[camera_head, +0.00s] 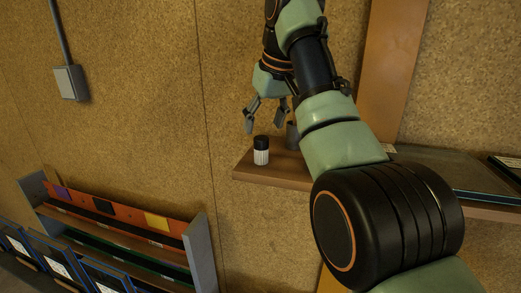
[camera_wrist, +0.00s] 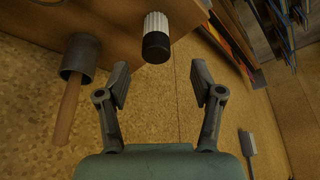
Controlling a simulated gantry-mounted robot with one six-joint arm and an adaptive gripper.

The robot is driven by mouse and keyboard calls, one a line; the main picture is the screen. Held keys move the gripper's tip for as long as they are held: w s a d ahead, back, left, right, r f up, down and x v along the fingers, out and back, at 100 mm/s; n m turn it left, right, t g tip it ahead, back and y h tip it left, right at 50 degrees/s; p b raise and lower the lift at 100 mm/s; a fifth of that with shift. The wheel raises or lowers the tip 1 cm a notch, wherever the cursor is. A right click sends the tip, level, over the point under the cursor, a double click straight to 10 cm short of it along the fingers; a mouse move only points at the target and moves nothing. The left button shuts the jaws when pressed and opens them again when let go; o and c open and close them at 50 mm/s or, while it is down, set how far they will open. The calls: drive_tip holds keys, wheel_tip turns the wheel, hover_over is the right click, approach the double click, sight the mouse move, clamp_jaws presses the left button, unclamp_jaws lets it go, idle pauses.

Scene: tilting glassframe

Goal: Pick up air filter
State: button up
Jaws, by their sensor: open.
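The air filter (camera_head: 261,150) appears to be the small cylinder with a white ribbed body and black cap, standing upright near the left end of a wooden shelf (camera_head: 270,179). In the wrist view the same cylinder (camera_wrist: 157,38) shows at the top, ahead of and between the finger lines. My gripper (camera_head: 264,128) is open and empty, above and behind the cylinder in the head view. In the wrist view its two fingers (camera_wrist: 160,85) are spread wide apart, not touching the cylinder.
A dark grey cup-like cylinder (camera_wrist: 80,58) with a wooden handle in it stands beside the filter; it also shows in the head view (camera_head: 292,137). A rack (camera_head: 120,215) with coloured panels stands lower left. A grey box (camera_head: 71,83) is on the wall.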

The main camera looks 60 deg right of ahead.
sight(262, 138)
drive_tip(key=x, duration=0.4)
drive_tip(key=shift+s+d+p, duration=0.1)
drive_tip(key=shift+d+p, duration=0.3)
drive_tip(key=shift+p, duration=0.95)
drive_tip(key=shift+p+x, duration=0.35)
drive_tip(key=shift+x, duration=0.5)
drive_tip(key=c, duration=1.2)
wheel_tip(262, 138, up, 10)
drive_tip(key=p, duration=0.4)
